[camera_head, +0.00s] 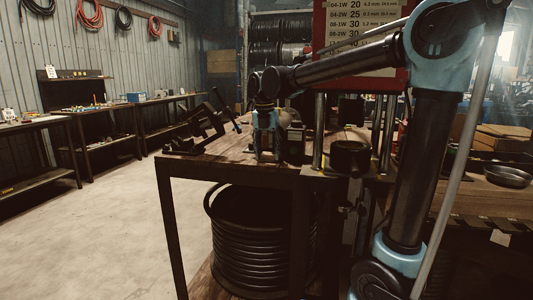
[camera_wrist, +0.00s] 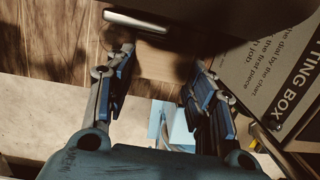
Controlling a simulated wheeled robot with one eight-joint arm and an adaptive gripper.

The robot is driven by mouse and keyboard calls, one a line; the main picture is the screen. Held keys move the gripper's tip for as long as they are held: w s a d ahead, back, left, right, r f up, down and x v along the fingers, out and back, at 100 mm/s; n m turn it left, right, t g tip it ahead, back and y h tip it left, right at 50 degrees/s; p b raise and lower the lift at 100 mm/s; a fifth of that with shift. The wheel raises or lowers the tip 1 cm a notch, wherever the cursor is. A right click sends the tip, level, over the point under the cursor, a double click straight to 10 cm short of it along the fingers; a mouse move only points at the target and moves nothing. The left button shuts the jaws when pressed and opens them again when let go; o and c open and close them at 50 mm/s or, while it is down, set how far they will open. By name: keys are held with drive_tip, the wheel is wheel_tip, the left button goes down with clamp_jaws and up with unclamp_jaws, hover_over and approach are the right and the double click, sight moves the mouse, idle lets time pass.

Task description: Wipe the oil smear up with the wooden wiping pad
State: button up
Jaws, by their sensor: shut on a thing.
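My gripper (camera_head: 267,135) points down over the wooden workbench (camera_head: 235,156) in the head view, its fingertips low near the bench top. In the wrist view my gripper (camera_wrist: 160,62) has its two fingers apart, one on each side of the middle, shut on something. A dark form (camera_wrist: 225,22) fills the top of the wrist view beyond the fingertips. I cannot make out the oil smear in either view; shadows cover much of the bench.
A dark vise-like tool (camera_head: 203,130) stands left of my gripper. A dark round part (camera_head: 350,155) and upright posts stand to the right. A hose coil (camera_head: 262,240) sits under the bench.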

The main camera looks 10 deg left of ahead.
drive_tip(key=shift+a, duration=0.15)
drive_tip(key=shift+w+a, duration=0.2)
drive_tip(key=shift+a, duration=2.45)
drive_tip(key=shift+d, duration=0.1)
drive_tip(key=shift+s+d, duration=0.2)
drive_tip(key=shift+d, duration=2.5)
drive_tip(key=shift+w+a, duration=0.15)
drive_tip(key=shift+a, duration=1.25)
drive_tip(key=shift+w+a, duration=0.1)
drive_tip(key=shift+a, duration=1.25)
